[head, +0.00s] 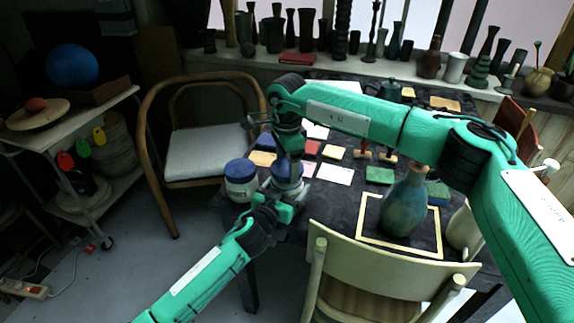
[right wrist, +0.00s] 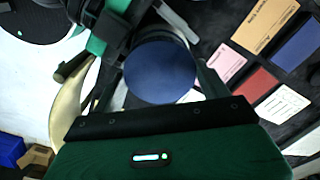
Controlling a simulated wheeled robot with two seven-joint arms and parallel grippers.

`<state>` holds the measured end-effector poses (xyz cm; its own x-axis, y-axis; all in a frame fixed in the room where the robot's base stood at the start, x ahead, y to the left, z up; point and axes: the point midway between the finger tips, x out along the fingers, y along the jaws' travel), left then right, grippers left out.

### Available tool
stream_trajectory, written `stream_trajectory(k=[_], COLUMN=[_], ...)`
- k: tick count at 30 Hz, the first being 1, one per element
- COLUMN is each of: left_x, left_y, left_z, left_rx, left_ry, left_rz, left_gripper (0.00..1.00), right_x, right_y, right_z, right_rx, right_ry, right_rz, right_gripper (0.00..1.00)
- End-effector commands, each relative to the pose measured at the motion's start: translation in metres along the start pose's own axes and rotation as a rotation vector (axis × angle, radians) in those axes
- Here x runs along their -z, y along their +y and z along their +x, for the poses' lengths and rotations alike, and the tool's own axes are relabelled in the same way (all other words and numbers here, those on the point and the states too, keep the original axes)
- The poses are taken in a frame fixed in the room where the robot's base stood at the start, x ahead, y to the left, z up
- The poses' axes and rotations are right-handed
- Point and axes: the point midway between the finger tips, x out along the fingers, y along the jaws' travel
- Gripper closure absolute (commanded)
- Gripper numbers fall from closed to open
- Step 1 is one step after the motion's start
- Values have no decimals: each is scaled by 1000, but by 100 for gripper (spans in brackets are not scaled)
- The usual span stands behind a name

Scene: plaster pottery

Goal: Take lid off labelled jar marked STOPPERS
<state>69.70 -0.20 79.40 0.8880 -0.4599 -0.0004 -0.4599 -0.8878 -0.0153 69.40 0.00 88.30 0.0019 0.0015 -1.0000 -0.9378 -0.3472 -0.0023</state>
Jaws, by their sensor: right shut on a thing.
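Two jars with blue lids stand at the table's left edge in the head view. The left jar (head: 241,188) has a pale label whose words I cannot read. The other jar (head: 290,187) is partly hidden by my grippers. My right gripper (head: 288,166) comes down over this second jar and is shut on its blue lid (right wrist: 160,72), which fills the space between the fingers in the right wrist view. I cannot tell whether the lid still touches the jar. My left gripper (head: 272,208) is low beside the same jar; its fingers are too hidden to judge.
Cards and swatches (head: 334,174) lie right of the jars. A blue-green vase (head: 404,203) stands inside a pale frame (head: 371,242). A wooden chair (head: 385,268) stands in front, and a cushioned chair (head: 205,152) behind left. Dark vases line the back shelf (head: 440,80).

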Motion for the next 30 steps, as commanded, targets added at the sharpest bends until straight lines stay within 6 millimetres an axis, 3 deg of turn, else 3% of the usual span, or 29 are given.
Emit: stream_trajectory(k=[13, 23, 29, 30], left_x=[0, 0, 0, 0], left_y=[0, 0, 0, 0], left_z=[0, 0, 0, 0], left_rx=[0, 0, 0, 0], left_ry=[0, 0, 0, 0], left_rz=[1, 1, 1, 1], left_gripper=[83, 83, 83, 18], right_x=[0, 0, 0, 0], right_y=[0, 0, 0, 0], right_z=[-5, -40, -43, -42], right_rx=[1, 1, 0, 0], right_ry=[0, 1, 1, 1], right_rz=[0, 0, 0, -1], right_gripper=[51, 51, 51, 51])
